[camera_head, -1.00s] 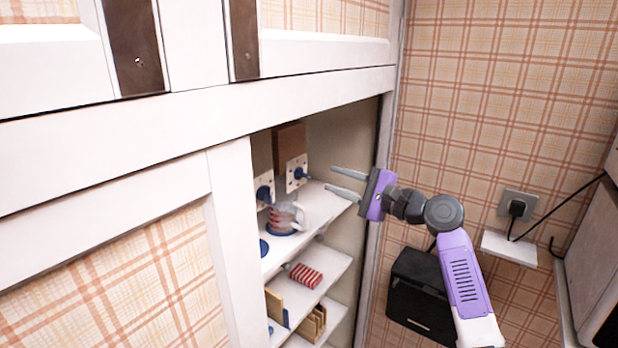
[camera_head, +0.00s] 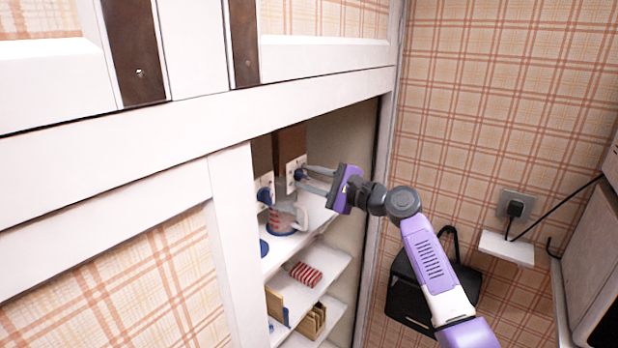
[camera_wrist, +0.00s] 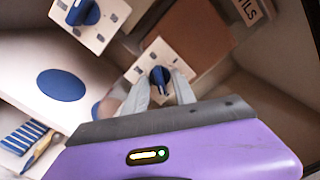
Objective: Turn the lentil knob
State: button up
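A blue knob on a white plate sits below a brown box in the cupboard; the knob (camera_wrist: 160,77) shows in the wrist view and the same knob (camera_head: 299,174) in the head view. The brown box (camera_wrist: 190,35) has partly cut-off lettering ending in "ILS" near it. My gripper (camera_wrist: 160,84) is open, its two grey fingers on either side of this knob with the tips near the plate. Whether they touch the knob I cannot tell. My gripper (camera_head: 304,178) reaches in from the right in the head view.
A second blue knob (camera_head: 264,194) on a white plate is to the left. A striped mug (camera_head: 284,220) stands on the shelf below. A red-striped item (camera_head: 304,274) lies on a lower shelf. The cupboard's right wall (camera_head: 350,135) is close to my arm.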

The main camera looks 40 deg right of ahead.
jog(key=shift+c, duration=0.2)
grip_shut()
jog(key=shift+f+n+b, duration=0.15)
jog(key=shift+n+b, duration=0.15)
jog(key=shift+b, duration=0.15)
jog(key=n+b, duration=2.1)
jog(key=n, duration=0.2)
jog(key=shift+n, duration=0.4)
